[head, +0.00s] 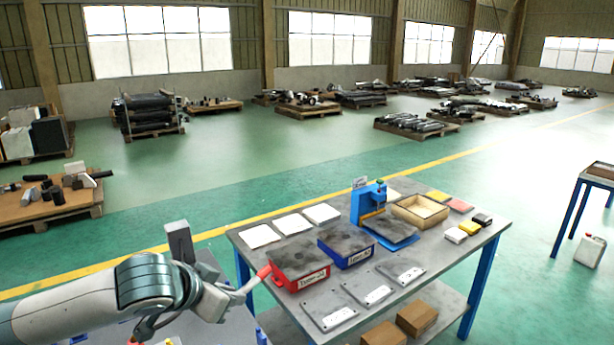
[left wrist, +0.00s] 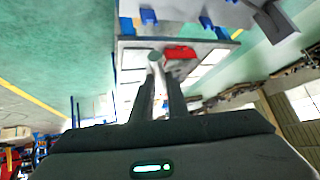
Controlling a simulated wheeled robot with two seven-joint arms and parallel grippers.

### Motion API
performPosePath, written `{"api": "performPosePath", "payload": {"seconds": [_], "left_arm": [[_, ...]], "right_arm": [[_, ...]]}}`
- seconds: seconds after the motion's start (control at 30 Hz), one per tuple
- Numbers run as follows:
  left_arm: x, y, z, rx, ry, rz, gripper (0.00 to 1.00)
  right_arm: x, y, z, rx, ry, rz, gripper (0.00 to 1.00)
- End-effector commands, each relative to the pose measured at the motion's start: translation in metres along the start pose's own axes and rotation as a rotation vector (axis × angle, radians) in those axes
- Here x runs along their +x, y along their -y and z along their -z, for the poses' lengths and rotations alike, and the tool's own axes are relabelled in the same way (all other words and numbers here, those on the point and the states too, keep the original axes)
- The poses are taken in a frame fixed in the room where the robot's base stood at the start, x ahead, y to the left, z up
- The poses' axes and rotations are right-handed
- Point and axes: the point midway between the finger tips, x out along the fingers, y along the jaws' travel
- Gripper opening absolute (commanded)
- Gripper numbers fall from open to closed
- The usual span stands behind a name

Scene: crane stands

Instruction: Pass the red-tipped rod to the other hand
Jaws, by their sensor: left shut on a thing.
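My left gripper (head: 228,298) reaches in from the left in the head view and is shut on the rod. The red-tipped rod (head: 250,284) is pale grey and points up and to the right from the fingers. Its red tip (head: 263,271) overlaps the left edge of the red bin in the picture; I cannot tell whether they touch. In the left wrist view, the two dark fingers (left wrist: 165,100) close around the rod, whose grey end (left wrist: 155,58) shows beyond them. My right gripper is not in view.
A grey worktable (head: 425,262) with blue legs stands ahead. It holds a red bin (head: 298,262), a blue bin (head: 346,246), a blue press (head: 369,203), a wooden tray (head: 420,211) and flat plates. Cardboard boxes (head: 416,318) sit on its lower shelf. Green floor lies open beyond.

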Motion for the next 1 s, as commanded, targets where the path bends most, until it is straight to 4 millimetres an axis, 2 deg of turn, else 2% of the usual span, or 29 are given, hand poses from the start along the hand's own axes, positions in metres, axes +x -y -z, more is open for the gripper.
{"api": "performPosePath", "payload": {"seconds": [0.03,0.2,0.4,0.57,1.0], "left_arm": [[-0.013,0.009,0.012,-0.037,-0.001,0.043,0.00],[-0.045,0.036,0.030,-0.167,0.030,0.171,0.00],[-0.069,0.053,0.040,-0.258,0.055,0.258,0.00],[-0.075,0.058,0.042,-0.279,0.062,0.278,0.00],[-0.074,0.057,0.042,-0.276,0.061,0.276,0.00]], "right_arm": [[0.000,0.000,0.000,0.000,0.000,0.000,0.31],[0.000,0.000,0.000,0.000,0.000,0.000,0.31],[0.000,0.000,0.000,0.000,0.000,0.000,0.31],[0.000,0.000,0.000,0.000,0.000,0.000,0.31],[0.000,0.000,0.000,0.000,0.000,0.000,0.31]]}}
